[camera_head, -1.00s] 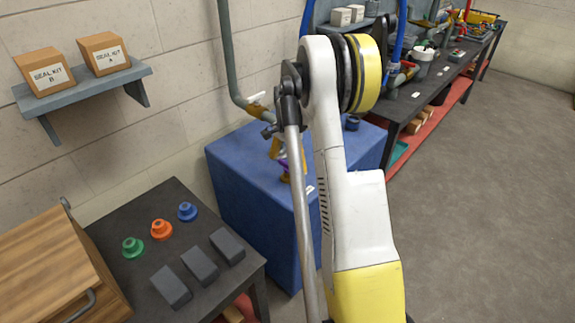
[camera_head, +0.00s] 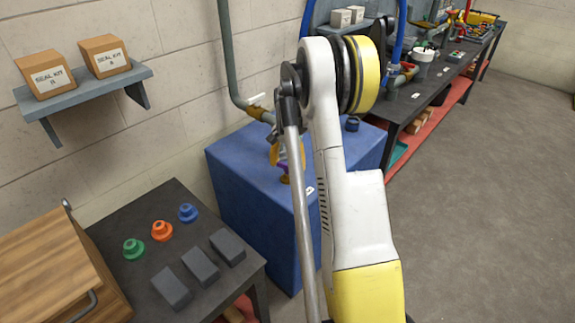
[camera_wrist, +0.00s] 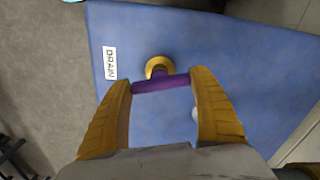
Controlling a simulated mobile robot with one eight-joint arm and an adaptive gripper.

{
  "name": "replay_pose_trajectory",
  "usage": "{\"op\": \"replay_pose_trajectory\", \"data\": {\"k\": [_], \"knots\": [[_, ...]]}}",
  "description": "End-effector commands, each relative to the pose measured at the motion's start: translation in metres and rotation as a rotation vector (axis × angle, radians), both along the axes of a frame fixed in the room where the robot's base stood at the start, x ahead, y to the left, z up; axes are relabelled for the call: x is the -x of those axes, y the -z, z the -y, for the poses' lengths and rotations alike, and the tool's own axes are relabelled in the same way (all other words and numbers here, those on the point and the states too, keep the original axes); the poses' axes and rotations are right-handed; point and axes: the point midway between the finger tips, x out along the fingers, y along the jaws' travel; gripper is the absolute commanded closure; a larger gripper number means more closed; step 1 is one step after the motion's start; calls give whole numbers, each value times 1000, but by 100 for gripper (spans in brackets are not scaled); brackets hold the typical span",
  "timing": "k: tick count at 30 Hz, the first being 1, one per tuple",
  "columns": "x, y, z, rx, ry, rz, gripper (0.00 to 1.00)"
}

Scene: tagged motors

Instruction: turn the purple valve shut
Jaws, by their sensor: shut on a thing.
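The purple valve handle (camera_wrist: 160,84) is a short bar on a round brass fitting (camera_wrist: 157,66) on top of the blue box, seen in the wrist view. My gripper (camera_wrist: 161,86) has its two yellow fingers at the two ends of the bar, shut on it. In the head view the purple valve (camera_head: 284,169) is a small patch, mostly hidden behind my arm, with my gripper (camera_head: 279,160) partly showing at it. A white label reading DRAIN (camera_wrist: 110,63) lies left of the valve in the wrist view.
The blue box (camera_head: 236,183) stands against the block wall, with a grey pipe (camera_head: 229,60) above it. A dark table (camera_head: 160,205) with green, orange and blue knobs is at left. A shelf (camera_head: 85,90) holds two seal kit boxes. Grey floor (camera_head: 480,200) is clear at right.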

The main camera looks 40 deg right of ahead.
Motion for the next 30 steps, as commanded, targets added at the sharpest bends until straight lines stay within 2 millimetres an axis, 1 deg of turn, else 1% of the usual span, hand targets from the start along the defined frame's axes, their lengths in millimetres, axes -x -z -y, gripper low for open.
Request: {"op": "replay_pose_trajectory", "data": {"k": [30], "knots": [[-1, -2, 1, 1, -954, 3, 58]]}}
